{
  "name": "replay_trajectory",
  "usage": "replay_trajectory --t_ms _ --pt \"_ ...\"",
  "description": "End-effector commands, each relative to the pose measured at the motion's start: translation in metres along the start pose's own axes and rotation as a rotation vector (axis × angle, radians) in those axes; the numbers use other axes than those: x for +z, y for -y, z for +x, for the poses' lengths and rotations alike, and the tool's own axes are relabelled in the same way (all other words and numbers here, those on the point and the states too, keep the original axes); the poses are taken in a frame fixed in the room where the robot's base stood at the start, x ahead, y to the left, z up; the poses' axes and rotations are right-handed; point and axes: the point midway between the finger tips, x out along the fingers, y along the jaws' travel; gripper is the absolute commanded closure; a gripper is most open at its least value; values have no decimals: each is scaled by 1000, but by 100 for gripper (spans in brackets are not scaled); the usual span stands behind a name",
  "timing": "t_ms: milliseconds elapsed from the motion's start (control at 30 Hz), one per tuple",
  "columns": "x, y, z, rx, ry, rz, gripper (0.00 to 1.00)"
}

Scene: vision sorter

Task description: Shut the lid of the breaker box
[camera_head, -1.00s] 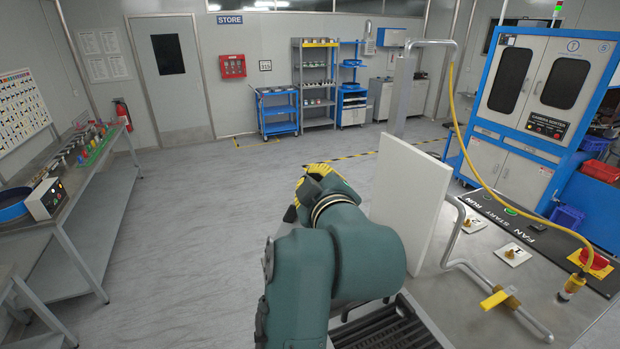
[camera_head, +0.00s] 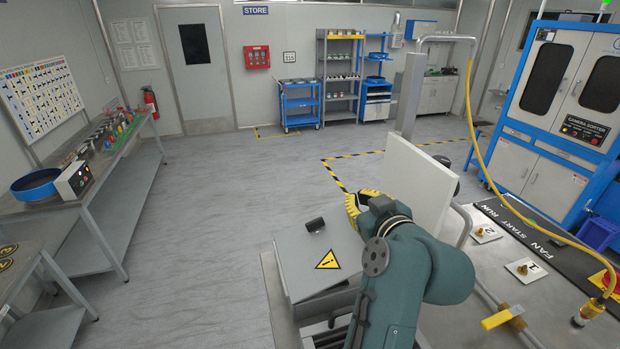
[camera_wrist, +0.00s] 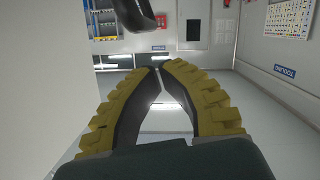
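A grey lid-like panel (camera_head: 300,258) with a yellow warning triangle and a short black cylinder (camera_head: 315,224) lies tilted at lower centre in the head view. I take it for the breaker box lid. Dark slotted parts (camera_head: 332,334) show below its near edge; my arm hides the rest of the box. My gripper (camera_head: 352,207) has yellow fingers just right of the panel's far edge; I cannot tell whether they touch it. In the wrist view the fingertips (camera_wrist: 159,68) come together with nothing seen between them. A blurred dark object (camera_wrist: 138,14) is at the top there, unclear what.
A white upright panel (camera_head: 420,187) stands right behind my gripper. The grey worktop to the right has a yellow-handled valve (camera_head: 503,318), a yellow hose (camera_head: 474,150) and a black FAN START RUN strip (camera_head: 535,232). The floor left of the lid is clear.

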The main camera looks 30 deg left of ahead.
Motion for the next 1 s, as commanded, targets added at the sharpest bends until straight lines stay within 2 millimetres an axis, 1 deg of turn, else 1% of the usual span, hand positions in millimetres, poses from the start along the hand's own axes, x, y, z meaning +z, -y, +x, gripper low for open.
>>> replay_trajectory --t_ms 33,200,433,667,1000 --pt "10 -3 2 -8 2 37 100" --pt "32 -10 8 -37 0 153 100" --pt "52 -16 13 -63 -1 254 100" --pt "60 -18 15 -74 -1 295 100" --pt "61 -18 16 -75 -1 300 100"
